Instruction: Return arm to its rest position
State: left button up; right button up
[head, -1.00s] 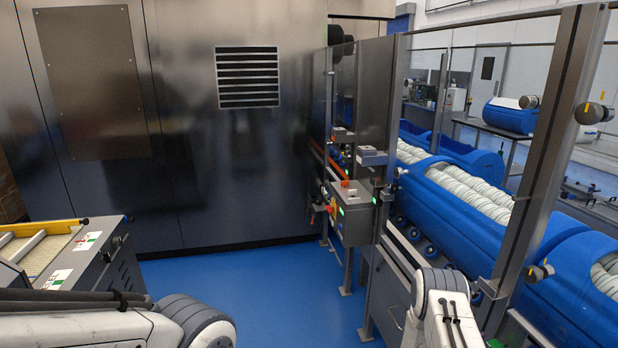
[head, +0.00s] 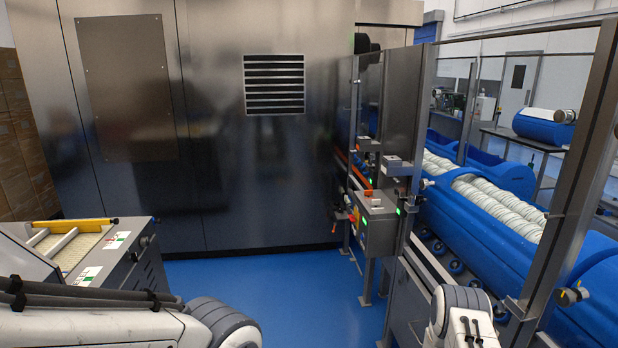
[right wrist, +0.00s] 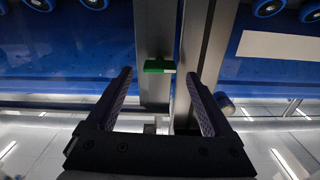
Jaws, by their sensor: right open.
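My right gripper (right wrist: 160,98) is open and empty in the right wrist view. Its two dark fingers stand wide apart, with a steel post (right wrist: 192,70) and a small green part (right wrist: 159,66) beyond them. In the head view, part of my right arm (head: 462,315) shows at the bottom right, close to the steel-framed guard; its gripper does not show there. My left arm (head: 110,325) lies across the bottom left of the head view. My left gripper is not in either view.
A guarded conveyor with blue tubs (head: 490,215) holding white rolls runs along the right. A control box (head: 378,228) stands by the guard. A machine with a yellow bar (head: 75,222) is at left. A steel cabinet wall (head: 220,180) closes the back; blue floor (head: 250,290) is clear between.

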jog(key=a+n+b, duration=0.9)
jog(key=n+b, duration=0.1)
jog(key=n, duration=0.8)
jog(key=w+d+n+p, duration=0.1)
jog(key=d+p, duration=0.1)
jog(key=d, duration=0.9)
jog(key=shift+w+f+p, duration=0.15)
jog(key=shift+f+p, duration=0.05)
jog(key=shift+p, duration=0.1)
dwell(1.1)
